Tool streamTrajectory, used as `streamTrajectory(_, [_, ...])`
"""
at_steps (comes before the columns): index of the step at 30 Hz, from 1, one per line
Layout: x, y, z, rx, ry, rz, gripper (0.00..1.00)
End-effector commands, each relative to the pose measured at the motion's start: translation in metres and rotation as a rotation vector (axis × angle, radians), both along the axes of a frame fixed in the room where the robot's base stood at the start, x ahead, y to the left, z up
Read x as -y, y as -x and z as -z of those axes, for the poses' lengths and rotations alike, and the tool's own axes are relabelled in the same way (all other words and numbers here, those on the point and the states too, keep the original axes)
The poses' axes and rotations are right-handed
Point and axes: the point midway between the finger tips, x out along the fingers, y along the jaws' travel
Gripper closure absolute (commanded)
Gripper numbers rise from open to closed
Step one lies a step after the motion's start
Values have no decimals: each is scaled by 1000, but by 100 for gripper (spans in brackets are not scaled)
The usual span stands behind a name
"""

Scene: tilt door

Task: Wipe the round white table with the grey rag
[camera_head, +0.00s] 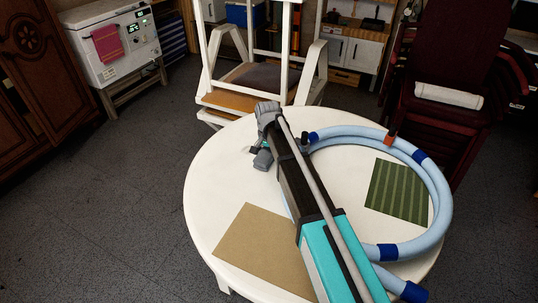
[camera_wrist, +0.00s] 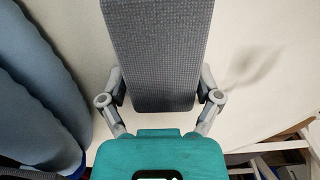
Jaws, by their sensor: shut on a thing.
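The round white table (camera_head: 212,170) stands in the middle of the head view, and its pale top (camera_wrist: 255,95) fills much of the wrist view. The grey rag (camera_wrist: 160,55) is a textured, block-like piece between the fingers of my gripper (camera_wrist: 160,90), which is shut on it. It extends beyond the fingers toward the top of the wrist view. In the head view my gripper (camera_head: 262,152) is over the far left part of the table, partly hidden by my arm. I cannot tell whether the rag touches the tabletop.
A coiled light-blue hose (camera_head: 437,185) lies on the table's right side, around a green striped mat (camera_head: 398,190). A brown sheet (camera_head: 262,245) lies at the front. White stacked chairs (camera_head: 265,60) stand behind; dark red chairs (camera_head: 435,120) stand right. The table's left side is bare.

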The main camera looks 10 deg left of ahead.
Motion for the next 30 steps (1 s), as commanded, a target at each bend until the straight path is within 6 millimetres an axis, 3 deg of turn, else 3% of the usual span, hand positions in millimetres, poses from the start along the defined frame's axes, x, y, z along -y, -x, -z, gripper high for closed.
streamTrajectory(21, [-33, -7, -1, 1, -4, -2, 56])
streamTrajectory(30, [-37, -7, -2, 1, -3, -1, 56])
